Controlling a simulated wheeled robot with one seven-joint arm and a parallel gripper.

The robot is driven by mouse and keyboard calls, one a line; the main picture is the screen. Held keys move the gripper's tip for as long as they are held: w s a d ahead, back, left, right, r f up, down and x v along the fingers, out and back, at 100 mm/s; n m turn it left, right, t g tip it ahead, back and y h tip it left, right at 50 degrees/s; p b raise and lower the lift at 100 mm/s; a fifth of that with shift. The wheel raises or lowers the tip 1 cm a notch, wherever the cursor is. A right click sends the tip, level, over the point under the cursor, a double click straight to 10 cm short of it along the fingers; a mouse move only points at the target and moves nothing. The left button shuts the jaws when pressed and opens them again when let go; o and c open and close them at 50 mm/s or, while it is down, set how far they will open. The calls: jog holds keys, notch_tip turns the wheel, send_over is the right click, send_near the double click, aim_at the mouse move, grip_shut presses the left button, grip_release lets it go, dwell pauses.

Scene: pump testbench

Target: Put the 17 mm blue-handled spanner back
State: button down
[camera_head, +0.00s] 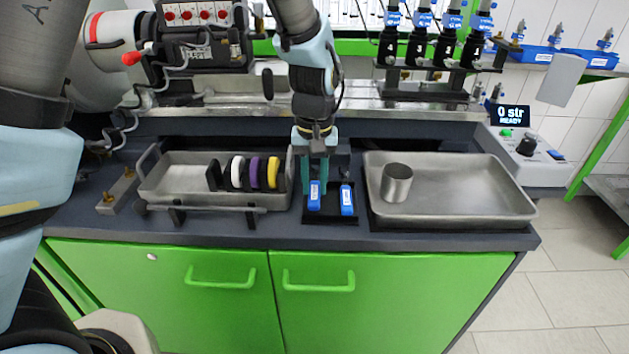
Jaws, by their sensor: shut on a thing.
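Two blue spanner handles show at a small black holder (330,215) in the middle of the bench. The left blue handle (314,195) is directly at my gripper (315,178), between its teal fingers. My gripper points down over the holder and is shut on this spanner. The right blue handle (347,200) stands beside it, apart from the fingers. The size marks on the handles are too small to read, so I cannot tell which is the 17 mm one. I cannot tell whether the held spanner touches the holder; its lower part is hidden.
A metal tray (505,211) with a steel cup (397,183) lies right of the holder. Numbered black units (417,45) stand at the back. Green cupboards (365,300) are below the bench edge.

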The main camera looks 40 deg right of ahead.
aim_at(314, 189)
jog(key=shift+f, duration=0.1)
jog(key=shift+f, duration=0.4)
jog(key=c, duration=0.7)
grip_release()
jog(key=shift+o, duration=0.2)
jog(key=shift+r, duration=0.1)
notch_tip(314, 189, up, 13)
jog(key=b, duration=0.1)
